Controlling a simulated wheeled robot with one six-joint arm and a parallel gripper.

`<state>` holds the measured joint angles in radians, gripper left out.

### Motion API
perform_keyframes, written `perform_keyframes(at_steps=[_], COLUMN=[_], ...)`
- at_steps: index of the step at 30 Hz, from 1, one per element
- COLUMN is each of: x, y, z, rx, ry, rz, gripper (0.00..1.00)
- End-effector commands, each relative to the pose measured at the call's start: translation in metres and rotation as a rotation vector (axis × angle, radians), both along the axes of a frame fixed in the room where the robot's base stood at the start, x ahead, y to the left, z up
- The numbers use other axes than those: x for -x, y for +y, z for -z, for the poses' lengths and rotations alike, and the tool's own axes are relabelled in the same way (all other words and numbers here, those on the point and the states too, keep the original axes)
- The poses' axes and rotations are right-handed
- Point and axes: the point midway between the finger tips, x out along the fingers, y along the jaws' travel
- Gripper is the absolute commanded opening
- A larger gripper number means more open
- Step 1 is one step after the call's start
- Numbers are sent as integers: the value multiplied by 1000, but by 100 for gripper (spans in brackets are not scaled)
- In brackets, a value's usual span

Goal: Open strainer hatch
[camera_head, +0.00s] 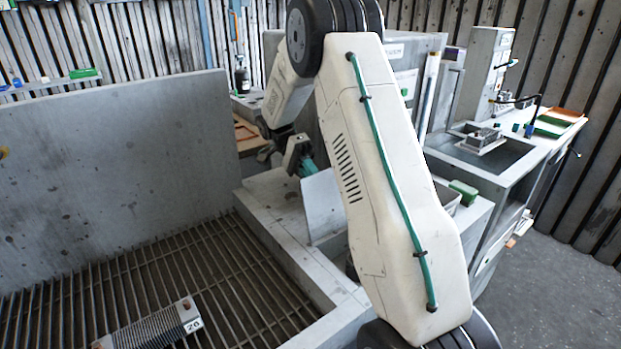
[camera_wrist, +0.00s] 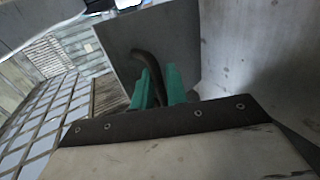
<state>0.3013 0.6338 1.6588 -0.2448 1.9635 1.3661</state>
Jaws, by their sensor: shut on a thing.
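The strainer hatch appears as a flat light-grey plate (camera_head: 324,207), standing raised and tilted at the concrete ledge. In the wrist view the plate (camera_wrist: 182,40) fills the area beyond the fingers, with a dark curved handle (camera_wrist: 141,55) on its face. My gripper (camera_head: 307,168) has teal fingers and is at the plate's upper left in the head view. In the wrist view my gripper (camera_wrist: 161,80) is shut on the handle, with one finger on each side of it. My arm hides part of the plate's right side in the head view.
A slatted metal grating (camera_head: 150,275) lies left of the ledge (camera_head: 275,225), below a tall concrete wall (camera_head: 110,160). A labelled block (camera_head: 160,325) rests on the grating. A workbench with a sink (camera_head: 490,155) stands at the right, beside open floor (camera_head: 560,270).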

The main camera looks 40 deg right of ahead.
Motion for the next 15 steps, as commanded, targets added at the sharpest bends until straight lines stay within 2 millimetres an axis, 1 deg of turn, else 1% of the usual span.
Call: perform_keyframes(at_steps=[1, 9, 10, 11, 12, 15], x=[-4, -4, -4, -4, -4, -4], y=[-2, -3, -3, -3, -3, -2], z=[5, 5, 5, 5, 5, 4], rx=[3, 4, 4, 4, 4, 4], ry=[-17, -18, -18, -18, -18, -17], rz=[-4, -4, -4, -4, -4, -5], gripper=[0, 0, 21, 29, 33, 33])
